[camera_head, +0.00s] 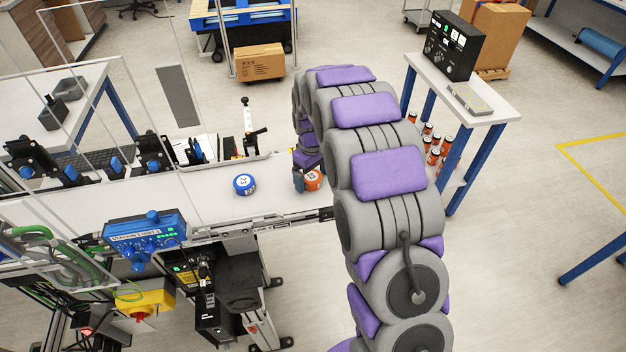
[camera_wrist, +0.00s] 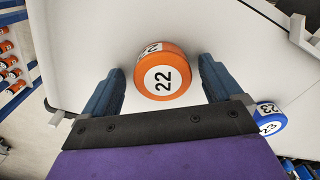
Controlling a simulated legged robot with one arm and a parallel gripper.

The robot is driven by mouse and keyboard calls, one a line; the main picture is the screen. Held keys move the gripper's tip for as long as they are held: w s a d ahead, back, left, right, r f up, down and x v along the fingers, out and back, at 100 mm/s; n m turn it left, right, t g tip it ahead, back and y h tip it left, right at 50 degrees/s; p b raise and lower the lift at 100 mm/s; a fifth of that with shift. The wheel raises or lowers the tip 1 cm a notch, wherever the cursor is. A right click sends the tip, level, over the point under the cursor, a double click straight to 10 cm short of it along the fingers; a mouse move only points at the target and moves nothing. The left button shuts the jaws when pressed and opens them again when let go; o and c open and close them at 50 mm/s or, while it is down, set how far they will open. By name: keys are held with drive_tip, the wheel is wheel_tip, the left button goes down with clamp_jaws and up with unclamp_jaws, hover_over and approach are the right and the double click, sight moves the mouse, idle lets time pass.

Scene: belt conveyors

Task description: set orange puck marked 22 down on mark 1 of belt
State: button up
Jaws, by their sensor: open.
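The orange puck marked 22 (camera_wrist: 165,75) sits upright on the white belt (camera_wrist: 200,25) between the two open fingers of my gripper (camera_wrist: 162,85) in the wrist view. Gaps show between the puck and both fingers. In the head view the orange puck (camera_head: 313,180) is near the belt's right end, partly hidden by my gripper (camera_head: 304,178). The belt (camera_head: 215,200) also shows there, running to the left. I cannot make out mark 1 on it.
A blue puck marked 23 (camera_head: 244,184) stands on the belt left of my gripper; it also shows in the wrist view (camera_wrist: 268,118). A blue control box (camera_head: 146,236) is at the belt's front edge. Several orange pucks (camera_head: 436,150) sit on a shelf at right.

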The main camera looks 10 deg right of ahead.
drive_tip(key=shift+a, duration=0.25)
drive_tip(key=shift+c, duration=0.2)
drive_tip(key=shift+a, duration=0.25)
drive_tip(key=c, duration=0.3)
drive_tip(key=shift+d, duration=0.55)
drive_tip(key=c, duration=0.6)
drive_tip(key=shift+a, duration=0.1)
drive_tip(key=c, duration=0.3)
